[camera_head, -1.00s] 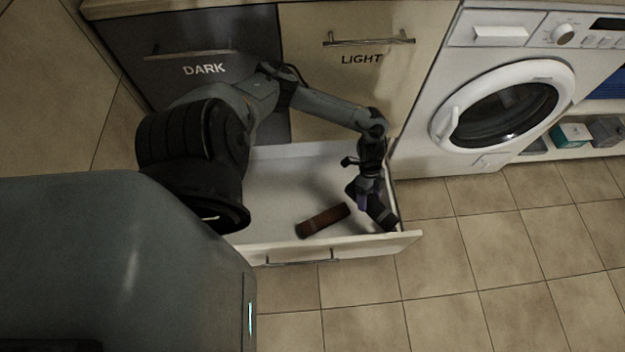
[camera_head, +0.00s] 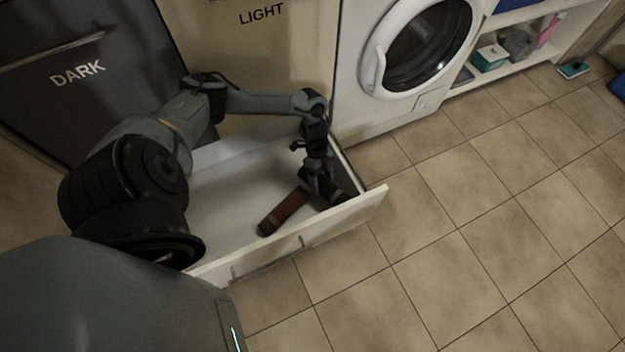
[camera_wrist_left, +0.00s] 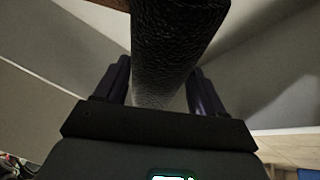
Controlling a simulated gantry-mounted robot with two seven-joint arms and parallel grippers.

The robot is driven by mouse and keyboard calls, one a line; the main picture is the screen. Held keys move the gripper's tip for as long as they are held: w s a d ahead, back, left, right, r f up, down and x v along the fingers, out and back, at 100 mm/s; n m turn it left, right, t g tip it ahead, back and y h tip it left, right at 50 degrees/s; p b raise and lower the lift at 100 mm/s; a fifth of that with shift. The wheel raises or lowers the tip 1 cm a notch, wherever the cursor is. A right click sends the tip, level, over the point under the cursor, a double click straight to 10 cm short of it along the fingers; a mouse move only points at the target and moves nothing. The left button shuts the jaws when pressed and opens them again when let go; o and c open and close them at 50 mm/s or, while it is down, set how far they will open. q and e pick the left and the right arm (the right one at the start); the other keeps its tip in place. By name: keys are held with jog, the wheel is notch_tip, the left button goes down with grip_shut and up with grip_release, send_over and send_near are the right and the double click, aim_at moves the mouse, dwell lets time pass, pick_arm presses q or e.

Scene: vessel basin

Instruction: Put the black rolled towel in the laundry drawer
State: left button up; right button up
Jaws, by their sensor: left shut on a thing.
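The black rolled towel (camera_head: 333,194) is at the right end of the open laundry drawer (camera_head: 225,190). My left gripper (camera_head: 317,177) reaches down into the drawer and is shut on the towel. In the left wrist view the textured black towel (camera_wrist_left: 178,45) runs between the two fingers of my left gripper (camera_wrist_left: 160,88). I cannot tell whether the towel touches the drawer floor. My right gripper is in neither current view.
A reddish-brown roll (camera_head: 283,212) lies in the drawer, left of the black towel. The drawer front (camera_head: 330,222) borders it. A DARK panel (camera_head: 80,75), a LIGHT panel (camera_head: 255,50) and a washing machine (camera_head: 415,60) stand behind.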

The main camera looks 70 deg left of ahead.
aim_at(321, 187)
pick_arm(q)
notch_tip(321, 187, down, 3)
jog(key=shift+r+b, duration=0.1)
jog(key=shift+b, duration=0.5)
notch_tip(321, 187, down, 3)
jog(key=shift+f+b, duration=0.15)
jog(key=shift+b, duration=1.1)
pick_arm(e)
notch_tip(321, 187, down, 4)
jog(key=shift+d+f, duration=0.15)
jog(key=shift+f, duration=0.1)
pick_arm(q)
jog(key=o, duration=1.2)
jog(key=shift+f, duration=0.1)
